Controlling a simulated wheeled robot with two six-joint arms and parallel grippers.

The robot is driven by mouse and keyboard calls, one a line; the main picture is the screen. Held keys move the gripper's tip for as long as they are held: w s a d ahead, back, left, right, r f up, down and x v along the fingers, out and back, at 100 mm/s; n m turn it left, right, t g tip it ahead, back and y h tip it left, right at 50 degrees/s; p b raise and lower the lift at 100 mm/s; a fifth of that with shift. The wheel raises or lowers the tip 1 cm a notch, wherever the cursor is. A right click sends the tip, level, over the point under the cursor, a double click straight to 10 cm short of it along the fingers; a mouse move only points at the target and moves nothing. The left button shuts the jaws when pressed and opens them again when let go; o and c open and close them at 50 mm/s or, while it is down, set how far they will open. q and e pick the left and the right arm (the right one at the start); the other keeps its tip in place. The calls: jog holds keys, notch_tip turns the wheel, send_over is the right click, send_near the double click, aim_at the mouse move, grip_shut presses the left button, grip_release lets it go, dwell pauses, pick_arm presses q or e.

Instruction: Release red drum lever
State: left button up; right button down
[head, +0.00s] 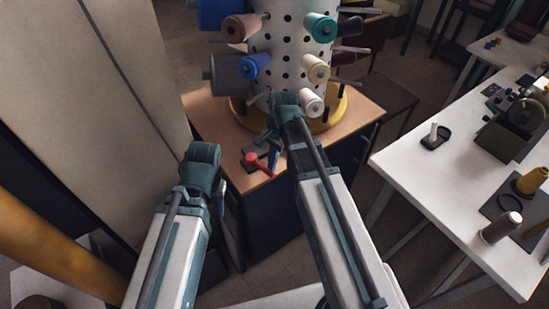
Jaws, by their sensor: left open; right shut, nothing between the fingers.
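The white perforated drum (290,45) stands upright on a yellow round base (338,108) on a wood-topped cabinet. The red lever (262,164) is at the cabinet's front edge, below the drum, beside a dark grey block. My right gripper (273,145) is shut and empty, pointing down just above and right of the lever; whether it touches the lever cannot be told. My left gripper (221,187) is open, left of and lower than the lever, mostly hidden behind its own wrist.
Coloured spools, such as a blue one (254,66) and a white one (311,103), stick out from the drum on pegs near my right wrist. A white table (430,185) with spools stands at right. A tall pale panel (85,110) is at left.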

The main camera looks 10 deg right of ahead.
jog(key=s+a+m, duration=0.1)
jog(key=m, duration=0.1)
jog(key=s+a+m, duration=0.1)
jog(key=m, duration=0.1)
jog(key=shift+a+t, duration=0.35)
jog(key=shift+t, duration=0.05)
jog(key=shift+a, duration=0.45)
jog(key=shift+d+r+p, duration=0.3)
jog(key=shift+d, duration=0.15)
jog(key=d+r+p, duration=0.2)
jog(key=d, duration=0.1)
jog(key=shift+w+r, duration=0.1)
jog(key=shift+r, duration=0.1)
notch_tip(320, 180, up, 9)
jog(key=p, duration=0.9)
send_over(265, 168)
jog(key=s+d, duration=0.2)
jog(key=d, duration=0.2)
jog(key=shift+f, duration=0.1)
